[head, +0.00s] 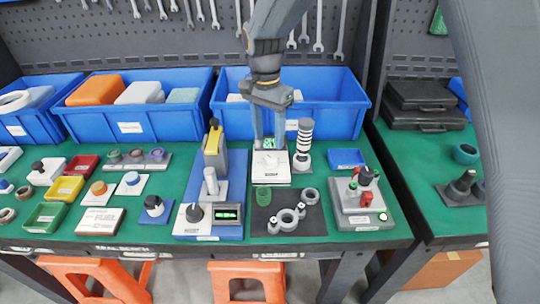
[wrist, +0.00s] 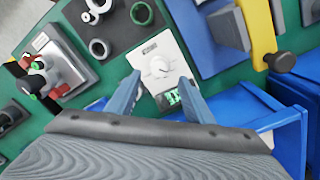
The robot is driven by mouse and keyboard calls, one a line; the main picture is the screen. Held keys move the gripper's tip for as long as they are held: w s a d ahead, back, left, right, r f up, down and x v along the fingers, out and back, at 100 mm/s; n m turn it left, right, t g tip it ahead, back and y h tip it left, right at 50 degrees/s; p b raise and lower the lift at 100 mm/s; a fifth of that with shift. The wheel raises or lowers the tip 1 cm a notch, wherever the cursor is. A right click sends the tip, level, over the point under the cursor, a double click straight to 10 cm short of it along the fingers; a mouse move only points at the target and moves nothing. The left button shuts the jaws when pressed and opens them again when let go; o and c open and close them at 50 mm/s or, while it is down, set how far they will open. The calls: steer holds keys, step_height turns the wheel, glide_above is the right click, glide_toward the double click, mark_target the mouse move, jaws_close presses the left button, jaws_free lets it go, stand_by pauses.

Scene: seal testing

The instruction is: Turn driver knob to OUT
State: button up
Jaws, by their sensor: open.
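A white box (head: 270,179) stands near the middle of the bench, with a small green display at its back. In the wrist view the white box (wrist: 152,48) carries a round white knob (wrist: 160,67) on its top and the green display (wrist: 172,98). The knob's marking and any OUT label are too small to read. My gripper (head: 268,146) points down over this box, its two fingers apart. In the wrist view my gripper (wrist: 160,80) has one finger on each side of the box, with the knob just beyond the tips, and nothing is held.
A black-and-white ringed column (head: 304,140) stands close right of the box. A blue-based press with a yellow column (head: 214,150) stands left. A dark mat with grey rings (head: 286,219) lies in front. A blue bin (head: 340,95) stands behind. A grey device (head: 362,205) sits at right.

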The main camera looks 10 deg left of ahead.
mark_target(271, 158)
steer(key=f+p, duration=0.1)
steer(key=f, duration=0.6)
steer(key=shift+d+f+p, duration=0.2)
steer(key=shift+p, duration=0.1)
steer(key=c, duration=1.1)
steer(key=shift+o, duration=0.3)
steer(key=n, duration=0.4)
steer(key=shift+s, duration=0.1)
steer(key=shift+r+n, duration=0.1)
steer(key=shift+n, duration=1.8)
